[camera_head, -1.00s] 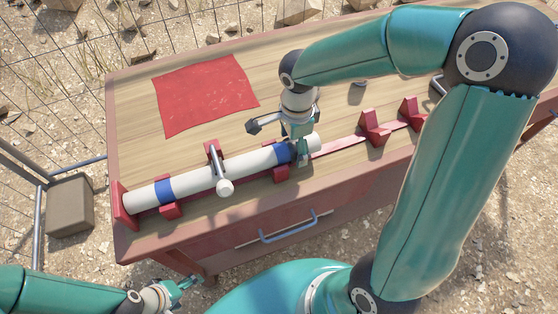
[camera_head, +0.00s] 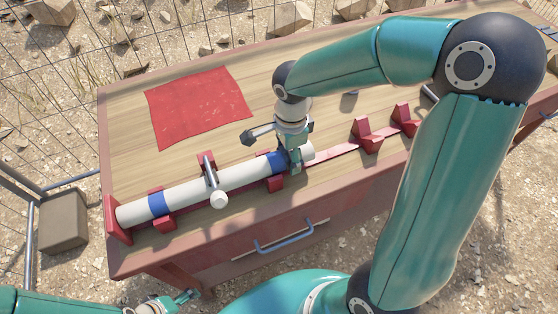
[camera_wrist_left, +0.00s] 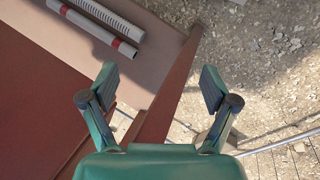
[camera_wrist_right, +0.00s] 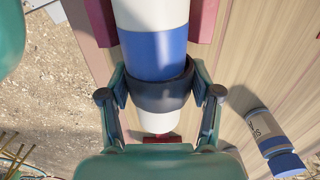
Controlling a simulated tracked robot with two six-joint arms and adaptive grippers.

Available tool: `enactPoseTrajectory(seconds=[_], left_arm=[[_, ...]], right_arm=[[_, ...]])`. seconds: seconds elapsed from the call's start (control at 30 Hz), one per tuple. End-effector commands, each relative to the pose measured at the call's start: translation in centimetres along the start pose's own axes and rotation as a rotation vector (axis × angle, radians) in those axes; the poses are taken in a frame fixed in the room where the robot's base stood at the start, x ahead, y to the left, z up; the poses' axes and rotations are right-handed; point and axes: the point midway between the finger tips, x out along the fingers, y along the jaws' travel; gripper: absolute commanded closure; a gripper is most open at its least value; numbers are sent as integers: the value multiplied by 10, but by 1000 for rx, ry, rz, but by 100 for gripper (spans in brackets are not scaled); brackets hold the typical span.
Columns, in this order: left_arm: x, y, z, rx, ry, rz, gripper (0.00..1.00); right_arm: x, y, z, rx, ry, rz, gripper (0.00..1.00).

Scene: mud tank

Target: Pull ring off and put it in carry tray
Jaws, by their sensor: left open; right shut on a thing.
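A dark ring (camera_wrist_right: 160,95) sits around a white pipe (camera_head: 233,178), against a blue band (camera_wrist_right: 155,55) near the pipe's right end. My right gripper (camera_wrist_right: 160,84) is shut on the ring, with one finger on each side of it. In the head view the right gripper (camera_head: 293,160) comes down from above at that end and mostly hides the ring. My left gripper (camera_head: 188,297) is low at the left, off the table; its left wrist view (camera_wrist_left: 160,85) shows it open and empty. I cannot make out a carry tray.
The pipe lies in red supports along the wooden table's (camera_head: 200,75) near edge, with a metal bar (camera_head: 209,172) across it. A red cloth (camera_head: 197,108) lies behind. A blue-and-white cylinder (camera_wrist_right: 265,138) lies near the right gripper. The drawer has a blue handle (camera_head: 285,238).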

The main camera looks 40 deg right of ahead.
Motion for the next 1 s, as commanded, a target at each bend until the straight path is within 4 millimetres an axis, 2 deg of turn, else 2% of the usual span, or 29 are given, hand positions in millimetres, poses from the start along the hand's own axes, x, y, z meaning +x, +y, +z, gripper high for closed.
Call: enactPoseTrajectory(seconds=[1.0], left_arm=[[4, -1, 0, 0, 0, 0, 13]], right_arm=[[0, 0, -41, 2, 0, 1, 59]])
